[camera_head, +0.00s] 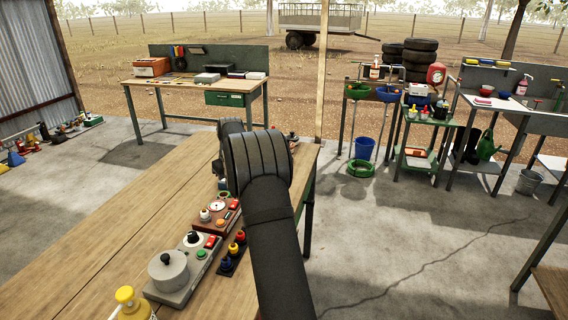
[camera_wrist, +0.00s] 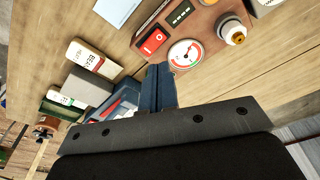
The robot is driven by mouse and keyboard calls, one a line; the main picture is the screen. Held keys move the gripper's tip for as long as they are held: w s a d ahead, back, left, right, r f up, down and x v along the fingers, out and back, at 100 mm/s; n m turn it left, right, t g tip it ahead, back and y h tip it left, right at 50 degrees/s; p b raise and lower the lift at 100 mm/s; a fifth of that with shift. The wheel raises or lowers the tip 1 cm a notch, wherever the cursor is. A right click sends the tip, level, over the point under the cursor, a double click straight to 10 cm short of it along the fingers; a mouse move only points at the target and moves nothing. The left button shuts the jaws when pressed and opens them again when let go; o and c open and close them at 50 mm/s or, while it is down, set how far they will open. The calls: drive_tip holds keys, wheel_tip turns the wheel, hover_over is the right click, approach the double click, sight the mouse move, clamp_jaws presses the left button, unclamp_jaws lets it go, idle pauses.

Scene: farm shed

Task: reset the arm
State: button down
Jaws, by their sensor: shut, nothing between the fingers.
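My gripper (camera_wrist: 161,72) shows in the wrist view, its two dark fingers together with nothing between them. They point over a wooden bench top (camera_wrist: 225,85). A brown control box (camera_wrist: 190,30) with a red switch, a round gauge and a white-and-orange knob lies just beyond the fingertips. In the head view my dark arm reaches over the right part of the wooden bench (camera_head: 120,232), and the arm itself hides the gripper there.
Small labelled cartons (camera_wrist: 93,58) lie left of the fingers. In the head view, control boxes (camera_head: 183,275), a red-fronted box (camera_head: 218,214) and a yellow-topped bottle (camera_head: 130,305) stand along the bench beside my arm. The bench's left part is clear.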

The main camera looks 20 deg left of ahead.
wheel_tip(320, 180, down, 6)
drive_tip(key=shift+f, duration=0.1)
drive_tip(key=shift+r, duration=0.2)
idle(0.3)
wheel_tip(320, 180, up, 8)
drive_tip(key=w+m, duration=0.2)
drive_tip(key=m, duration=0.4)
drive_tip(key=shift+w+d+f+h, duration=0.2)
drive_tip(key=shift+d+f+h, duration=0.05)
drive_tip(key=shift+d+h, duration=0.15)
idle(0.7)
